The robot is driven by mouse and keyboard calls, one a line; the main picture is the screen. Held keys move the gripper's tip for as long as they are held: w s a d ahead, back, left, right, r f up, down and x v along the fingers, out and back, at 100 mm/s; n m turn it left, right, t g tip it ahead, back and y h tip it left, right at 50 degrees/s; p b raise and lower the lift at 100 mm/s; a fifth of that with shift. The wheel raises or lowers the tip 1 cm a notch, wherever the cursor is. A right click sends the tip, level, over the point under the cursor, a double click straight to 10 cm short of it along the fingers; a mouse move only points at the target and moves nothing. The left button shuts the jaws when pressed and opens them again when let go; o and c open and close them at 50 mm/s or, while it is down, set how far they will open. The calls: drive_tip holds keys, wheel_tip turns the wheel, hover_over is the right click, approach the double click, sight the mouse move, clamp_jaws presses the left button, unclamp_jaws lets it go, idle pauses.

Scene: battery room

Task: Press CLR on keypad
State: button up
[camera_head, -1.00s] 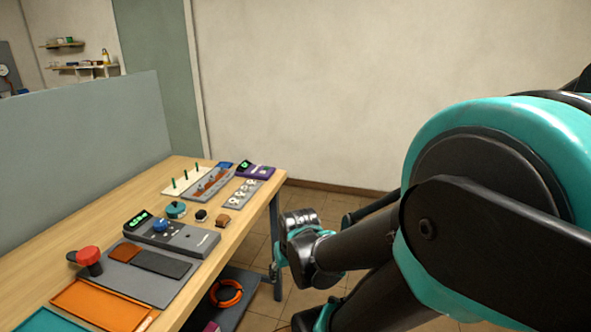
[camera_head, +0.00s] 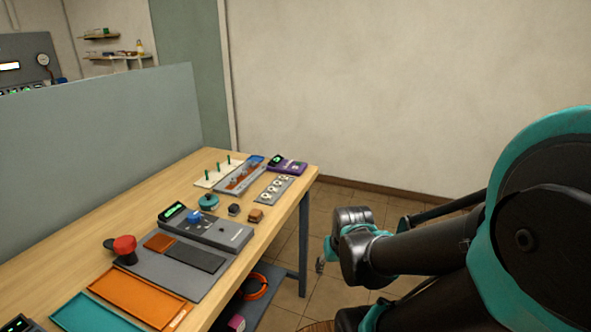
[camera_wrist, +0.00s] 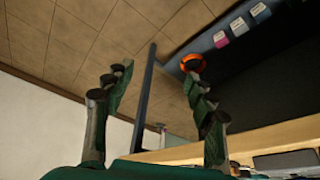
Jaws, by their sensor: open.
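A purple box with a small green-lit display (camera_head: 287,164) sits at the far right corner of the wooden bench in the head view. It may be the keypad, but it is too small to read any key, and I cannot make out CLR. My gripper (camera_wrist: 158,78) is open and empty in the wrist view, its two fingers spread apart above the floor beside the bench. In the head view my arm hangs off the right side of the bench, well apart from the purple box. The wrist view does not show the purple box.
The bench (camera_head: 60,262) holds a grey unit with a blue knob (camera_head: 226,236), a red mushroom button (camera_head: 124,247), an orange tray (camera_head: 140,299) and pegs. A grey partition (camera_head: 95,125) stands behind. An orange ring (camera_wrist: 193,63) lies on the lower shelf.

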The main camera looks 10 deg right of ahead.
drive_tip(key=shift+c, duration=0.6)
clamp_jaws()
idle(0.8)
